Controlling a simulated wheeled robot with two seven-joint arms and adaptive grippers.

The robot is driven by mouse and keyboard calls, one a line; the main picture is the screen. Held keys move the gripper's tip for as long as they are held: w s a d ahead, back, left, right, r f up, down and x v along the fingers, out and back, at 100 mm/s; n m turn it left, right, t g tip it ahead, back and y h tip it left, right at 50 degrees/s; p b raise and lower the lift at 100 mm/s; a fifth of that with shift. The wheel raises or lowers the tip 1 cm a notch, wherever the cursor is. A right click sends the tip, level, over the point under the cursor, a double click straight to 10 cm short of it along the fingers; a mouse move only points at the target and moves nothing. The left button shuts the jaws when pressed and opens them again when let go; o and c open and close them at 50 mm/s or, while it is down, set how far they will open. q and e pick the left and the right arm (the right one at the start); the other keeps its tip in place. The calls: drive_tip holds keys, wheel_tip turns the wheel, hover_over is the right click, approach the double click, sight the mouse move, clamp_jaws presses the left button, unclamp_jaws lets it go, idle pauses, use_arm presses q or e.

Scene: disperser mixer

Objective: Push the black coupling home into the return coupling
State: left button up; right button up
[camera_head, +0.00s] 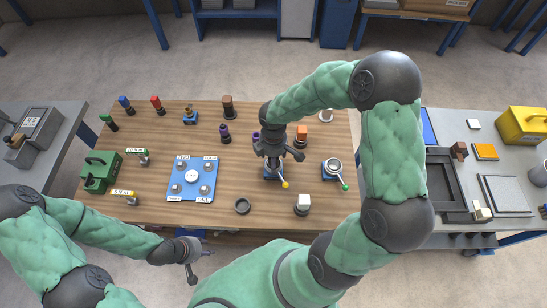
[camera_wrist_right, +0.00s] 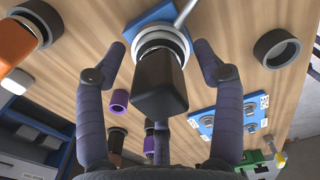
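In the right wrist view the black coupling (camera_wrist_right: 160,82) stands between my right gripper's spread fingers (camera_wrist_right: 160,50). Its lower end meets the silver ring of the return coupling (camera_wrist_right: 163,38); how deep it sits is hidden. Gaps show between the fingers and the black coupling. The return coupling has a blue base (camera_head: 271,176) and a yellow-tipped lever (camera_head: 284,184) in the head view. There my right gripper (camera_head: 277,157) hangs over it and hides the black coupling. My left gripper (camera_head: 195,260) is open and empty off the table's front edge.
A second coupling (camera_head: 333,167) with a green-tipped lever stands to the right. A dark ring (camera_head: 242,205) and a white-topped piece (camera_head: 303,203) stand nearer the front. A blue plate (camera_head: 192,177) lies left. An orange-topped piece (camera_head: 300,132) and purple pieces stand close behind.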

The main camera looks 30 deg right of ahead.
wheel_tip(320, 180, up, 12)
idle(0.7)
idle(0.8)
